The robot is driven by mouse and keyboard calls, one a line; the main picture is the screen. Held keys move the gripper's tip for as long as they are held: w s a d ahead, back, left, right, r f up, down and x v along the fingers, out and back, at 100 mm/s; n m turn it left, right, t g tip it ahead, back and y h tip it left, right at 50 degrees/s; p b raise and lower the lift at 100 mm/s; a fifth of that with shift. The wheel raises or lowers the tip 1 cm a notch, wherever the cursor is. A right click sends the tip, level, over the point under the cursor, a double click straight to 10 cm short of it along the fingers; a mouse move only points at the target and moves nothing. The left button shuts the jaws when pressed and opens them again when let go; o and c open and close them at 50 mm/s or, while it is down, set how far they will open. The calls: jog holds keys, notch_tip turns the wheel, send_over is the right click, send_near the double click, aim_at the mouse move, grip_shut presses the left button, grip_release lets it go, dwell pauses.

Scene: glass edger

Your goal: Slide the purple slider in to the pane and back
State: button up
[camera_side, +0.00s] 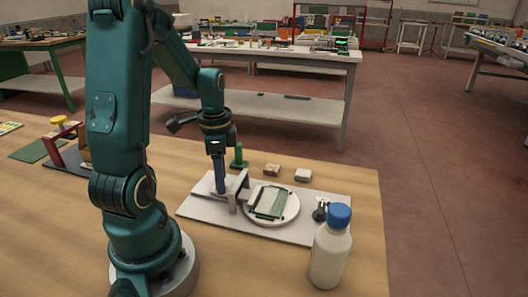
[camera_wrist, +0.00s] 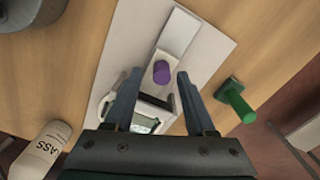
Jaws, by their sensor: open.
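The purple slider (camera_wrist: 161,71) shows in the wrist view as a short round knob on a pale rail (camera_wrist: 173,37). My gripper (camera_wrist: 160,75) is open, with one blue finger on each side of the knob; I cannot tell whether either finger touches it. In the side view my gripper (camera_side: 220,187) points down at the left part of the grey base plate (camera_side: 205,212), and the purple knob is hidden there. The greenish glass pane (camera_side: 271,203) lies on a round white table (camera_side: 289,211) to the right of my gripper. The wrist view shows the pane (camera_wrist: 146,122) partly, behind the gripper.
A green peg-like part (camera_side: 238,158) stands behind the plate. Two small blocks, one brown (camera_side: 272,169) and one pale (camera_side: 303,175), lie behind it. A white bottle with blue cap (camera_side: 329,255) stands at the plate's front right. A red-framed fixture (camera_side: 72,150) is far left.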

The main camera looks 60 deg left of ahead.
jog(key=shift+r, duration=2.55)
jog(key=shift+w+d+r, duration=0.1)
jog(key=shift+w+d, duration=0.1)
jog(key=d+r, duration=0.1)
jog(key=w+d+m, duration=0.1)
jog(key=w+d+r+m+t, duration=0.1)
jog(key=shift+d+r+y, duration=0.2)
jog(key=shift+r+y, duration=0.1)
jog(key=shift+y, duration=0.1)
jog(key=s+d+r+n+t, duration=0.2)
jog(key=d+n, duration=0.1)
jog(key=d, duration=0.3)
jog(key=s+d+r+n+t, duration=0.1)
jog(key=s+d+n+t, duration=0.1)
jog(key=d, duration=0.5)
jog(key=shift+s+d+r+n+t+h, duration=0.2)
jog(key=shift+d+r+n+t+h, duration=0.15)
jog(key=shift+n, duration=0.45)
